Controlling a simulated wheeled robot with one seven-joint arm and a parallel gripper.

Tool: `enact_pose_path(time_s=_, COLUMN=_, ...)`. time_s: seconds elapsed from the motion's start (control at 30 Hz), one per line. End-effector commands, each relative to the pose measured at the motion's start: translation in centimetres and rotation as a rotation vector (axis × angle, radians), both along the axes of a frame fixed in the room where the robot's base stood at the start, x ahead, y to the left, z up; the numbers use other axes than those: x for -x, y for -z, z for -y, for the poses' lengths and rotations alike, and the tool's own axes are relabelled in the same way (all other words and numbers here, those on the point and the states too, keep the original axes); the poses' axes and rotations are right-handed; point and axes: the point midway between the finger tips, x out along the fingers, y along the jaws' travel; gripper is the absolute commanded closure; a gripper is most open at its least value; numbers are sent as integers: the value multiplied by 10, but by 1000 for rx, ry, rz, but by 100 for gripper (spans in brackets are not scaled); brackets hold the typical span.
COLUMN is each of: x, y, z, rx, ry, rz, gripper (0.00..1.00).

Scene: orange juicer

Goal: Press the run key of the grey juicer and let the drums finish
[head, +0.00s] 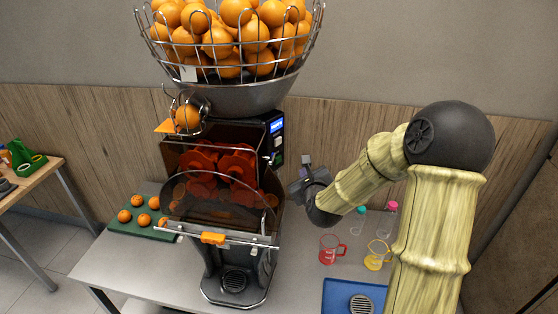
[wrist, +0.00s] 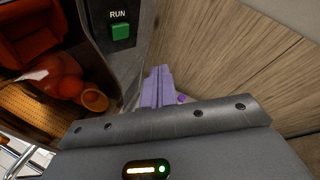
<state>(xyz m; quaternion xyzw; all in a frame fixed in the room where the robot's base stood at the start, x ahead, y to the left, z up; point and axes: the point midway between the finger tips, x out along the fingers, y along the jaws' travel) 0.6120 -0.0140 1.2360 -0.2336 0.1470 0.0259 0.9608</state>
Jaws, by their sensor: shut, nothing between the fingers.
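The grey juicer (head: 232,258) stands on the table with a wire basket of oranges on top and red drums (head: 222,168) behind a tinted cover. The drums also show at the left of the wrist view (wrist: 62,75). The green run key (wrist: 121,31), under the word RUN, is on the juicer's dark side panel in the wrist view. My gripper (head: 300,172) is beside the juicer's right side in the head view. Its purple fingers (wrist: 157,86) are shut and empty, below and right of the run key in the wrist picture. They appear apart from the key.
A red cup (head: 331,249), a yellow cup (head: 376,257) and a blue tray (head: 343,290) are on the table right of the juicer. Several oranges lie on a green board (head: 150,228) at left. The wooden wall panel (wrist: 235,55) is close behind my gripper.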

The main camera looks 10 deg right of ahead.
Motion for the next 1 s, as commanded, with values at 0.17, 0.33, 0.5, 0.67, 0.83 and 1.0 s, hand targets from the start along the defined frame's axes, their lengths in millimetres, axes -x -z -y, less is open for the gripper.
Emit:
enact_pose_path(time_s=0.17, x=-17, y=-1, z=-16, rx=-1, ry=-1, rz=-2, gripper=100)
enact_pose_path(time_s=0.33, x=-32, y=1, z=-29, rx=0, ry=0, rz=1, gripper=100)
enact_pose_path(time_s=0.5, x=-43, y=1, z=-39, rx=0, ry=0, rz=-1, gripper=100)
enact_pose_path(time_s=0.67, x=-46, y=0, z=-41, rx=0, ry=1, rz=0, gripper=100)
enact_pose_path(time_s=0.83, x=-46, y=0, z=-41, rx=0, ry=1, rz=-2, gripper=100)
enact_pose_path(time_s=1.0, x=-46, y=0, z=-41, rx=0, ry=0, rz=-1, gripper=100)
